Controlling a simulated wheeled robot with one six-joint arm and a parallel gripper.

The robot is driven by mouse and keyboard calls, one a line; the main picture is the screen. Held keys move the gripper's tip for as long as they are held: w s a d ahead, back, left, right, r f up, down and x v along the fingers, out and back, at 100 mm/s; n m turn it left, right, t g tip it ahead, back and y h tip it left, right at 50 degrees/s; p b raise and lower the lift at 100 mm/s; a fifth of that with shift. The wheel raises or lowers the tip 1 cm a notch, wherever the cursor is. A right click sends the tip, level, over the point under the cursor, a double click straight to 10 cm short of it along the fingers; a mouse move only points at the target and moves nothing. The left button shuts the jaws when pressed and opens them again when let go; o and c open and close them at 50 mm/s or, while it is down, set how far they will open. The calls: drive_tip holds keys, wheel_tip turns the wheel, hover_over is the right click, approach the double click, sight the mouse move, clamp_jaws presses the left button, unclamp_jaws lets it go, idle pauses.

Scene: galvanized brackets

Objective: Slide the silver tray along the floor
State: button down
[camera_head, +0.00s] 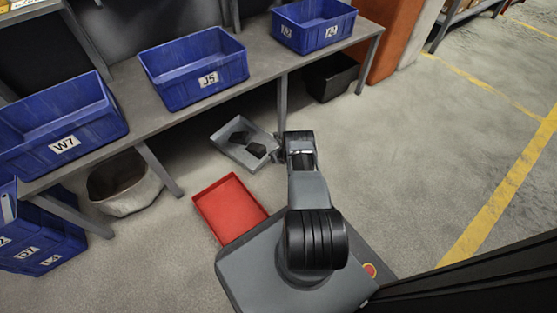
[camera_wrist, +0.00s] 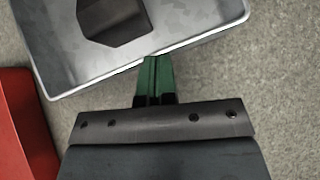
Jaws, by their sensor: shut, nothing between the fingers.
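The silver tray (camera_head: 233,152) sits on the floor by the workbench, with dark flat pieces (camera_head: 256,150) lying in it. In the wrist view the tray (camera_wrist: 62,77) fills the top, with one dark angular piece (camera_wrist: 113,20) visible inside. My gripper (camera_wrist: 152,64) is shut and empty, its green fingers together at the tray's near rim. The fingertips look to be at or against the outside of that rim; whether they touch is unclear. In the head view my arm hides most of the gripper at the tray's right end.
A red tray (camera_head: 230,208) lies on the floor close to the silver tray. The workbench (camera_head: 255,68) holds blue bins (camera_head: 193,68), and its leg (camera_head: 283,103) stands just behind my gripper. A fabric basket (camera_head: 123,183) and a black bin (camera_head: 331,77) are underneath. Floor to the right is open.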

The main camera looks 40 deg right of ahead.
sight(270, 150)
drive_tip(key=shift+w, duration=1.85)
drive_tip(key=shift+a, duration=0.1)
